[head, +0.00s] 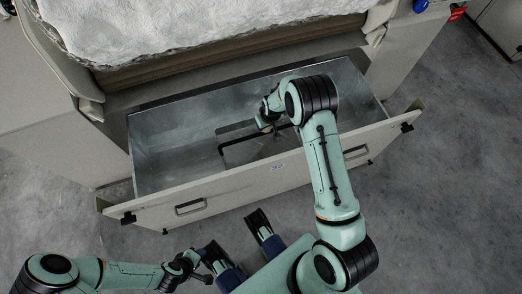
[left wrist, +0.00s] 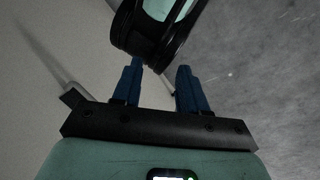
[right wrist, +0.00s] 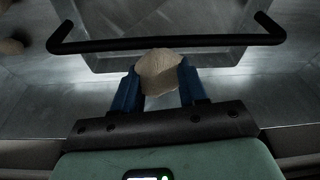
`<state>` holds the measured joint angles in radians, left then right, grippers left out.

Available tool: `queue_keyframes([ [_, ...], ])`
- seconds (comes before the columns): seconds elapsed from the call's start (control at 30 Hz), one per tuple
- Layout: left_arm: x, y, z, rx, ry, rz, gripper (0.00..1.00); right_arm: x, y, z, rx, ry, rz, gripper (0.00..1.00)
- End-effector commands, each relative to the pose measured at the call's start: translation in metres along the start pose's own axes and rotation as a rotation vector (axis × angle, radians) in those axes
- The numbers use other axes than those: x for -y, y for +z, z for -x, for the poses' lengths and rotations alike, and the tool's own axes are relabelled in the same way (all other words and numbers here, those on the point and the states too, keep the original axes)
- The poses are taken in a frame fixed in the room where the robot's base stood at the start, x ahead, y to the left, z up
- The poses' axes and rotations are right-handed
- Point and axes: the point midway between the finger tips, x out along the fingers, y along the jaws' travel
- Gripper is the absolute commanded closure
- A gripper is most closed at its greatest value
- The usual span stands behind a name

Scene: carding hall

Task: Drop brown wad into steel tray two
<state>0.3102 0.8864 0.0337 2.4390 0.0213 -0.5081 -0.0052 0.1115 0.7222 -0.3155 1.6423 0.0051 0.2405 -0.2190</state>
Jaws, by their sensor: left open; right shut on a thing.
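The brown wad (right wrist: 160,72) is a pale tan lump between the blue fingers of my right gripper (right wrist: 160,92), which is shut on it. In the right wrist view it is in front of a black bar handle and over bare steel. In the head view my right arm reaches over an open drawer with a steel interior (head: 165,150); its fingers and the wad are hard to make out there. I cannot read which tray number this is. My left gripper (head: 236,238) is open and empty, outside the drawer's front; its fingers also show in the left wrist view (left wrist: 160,88).
The black bar handle (head: 240,138) crosses the drawer's interior. The drawer front (head: 235,184) has metal pulls and a small label. White fibre (head: 190,22) lies on the machine behind. Brownish lumps (right wrist: 8,42) show at the right wrist view's left edge. Grey floor (head: 440,190) is clear at right.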

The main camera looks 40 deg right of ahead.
Motion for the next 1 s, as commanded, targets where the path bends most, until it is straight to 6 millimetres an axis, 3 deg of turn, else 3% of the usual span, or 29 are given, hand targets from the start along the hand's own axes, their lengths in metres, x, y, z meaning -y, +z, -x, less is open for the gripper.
queue_keyframes([
  [0.17,0.0,0.0,0.001,-0.001,0.0,0.0,0.57,0.0,0.0,0.001,-0.001,0.0,0.0,0.91],
  [0.2,0.0,0.0,0.001,-0.001,0.0,0.0,0.57,0.0,0.0,0.001,-0.001,0.0,0.0,0.51],
  [0.27,0.0,0.0,0.001,-0.001,0.0,0.0,0.57,0.0,0.0,0.001,-0.001,0.0,0.0,0.32],
  [0.3,0.0,0.0,0.001,-0.001,0.0,0.0,0.57,0.0,0.0,0.001,-0.001,0.0,0.0,0.28],
  [0.67,-0.001,0.002,0.003,0.005,0.0,0.0,0.57,0.0,-0.001,0.007,-0.001,0.0,0.0,0.28],
  [0.77,-0.003,0.007,0.007,0.021,0.001,-0.002,0.57,0.0,-0.002,0.022,-0.003,0.0,0.0,0.28],
  [1.0,-0.008,0.03,0.024,0.085,0.005,-0.007,0.57,0.0,-0.002,0.077,-0.005,0.0,0.001,0.28],
])
